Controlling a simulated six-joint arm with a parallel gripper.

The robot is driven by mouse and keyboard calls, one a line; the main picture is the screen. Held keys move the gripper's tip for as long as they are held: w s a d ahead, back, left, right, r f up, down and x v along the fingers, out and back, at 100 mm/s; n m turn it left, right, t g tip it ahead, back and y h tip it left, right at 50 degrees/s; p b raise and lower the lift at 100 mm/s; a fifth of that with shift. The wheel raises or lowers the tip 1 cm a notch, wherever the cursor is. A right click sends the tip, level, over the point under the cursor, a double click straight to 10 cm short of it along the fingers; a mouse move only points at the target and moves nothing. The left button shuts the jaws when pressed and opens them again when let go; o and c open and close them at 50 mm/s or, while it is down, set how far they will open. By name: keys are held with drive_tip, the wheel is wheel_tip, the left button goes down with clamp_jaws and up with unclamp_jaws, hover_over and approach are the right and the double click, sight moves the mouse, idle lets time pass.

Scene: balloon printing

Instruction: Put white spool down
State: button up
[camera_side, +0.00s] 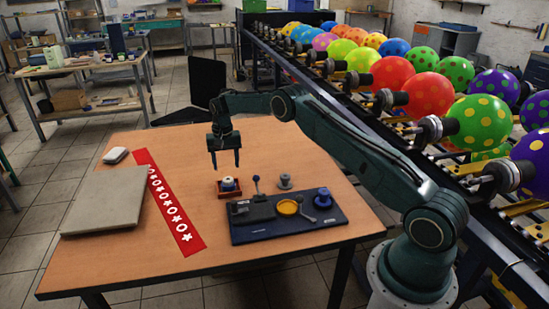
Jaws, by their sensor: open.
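The white spool (228,184) is a small pale cylinder with a darker band. It sits upright in a small red-orange tray (229,194) near the middle of the wooden table. My gripper (226,163) points straight down above the spool, with its two fingers spread apart. The fingertips are a little above the spool, with a gap below them, and nothing is between them.
A dark blue board (288,233) with a yellow dish (287,207) and levers lies right of the tray. A grey spool (285,181) stands behind it. A red stencil strip (170,208), a grey slab (105,200) and a white block (115,155) lie left. Balloons (426,91) line a conveyor.

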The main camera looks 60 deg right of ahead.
wheel_tip(320, 180, up, 6)
idle(0.4)
drive_tip(key=shift+r, duration=0.15)
idle(0.3)
wheel_tip(320, 180, up, 15)
drive_tip(key=n+t, duration=0.1)
drive_tip(key=n, duration=0.1)
hover_over(228, 179)
drive_tip(key=s+a, duration=0.6)
drive_tip(key=s+a+r+n+t, duration=0.2)
drive_tip(key=s+a+r, duration=0.4)
drive_tip(key=s+r, duration=0.35)
drive_tip(key=s+a+r+n+t, duration=0.1)
drive_tip(key=s+a, duration=0.1)
drive_tip(key=s, duration=0.6)
drive_tip(key=s+a+r+n, duration=0.1)
drive_tip(key=s+a+n, duration=0.1)
drive_tip(key=s, duration=0.5)
drive_tip(key=s+a+f+n, duration=0.1)
drive_tip(key=s+f, duration=0.1)
drive_tip(key=s, duration=0.5)
drive_tip(key=s+a+f+n+t, duration=0.1)
drive_tip(key=s+f, duration=0.2)
drive_tip(key=s, duration=0.4)
drive_tip(key=shift+a+f+t, duration=0.15)
drive_tip(key=shift+a+t, duration=0.15)
drive_tip(key=shift+a, duration=0.1)
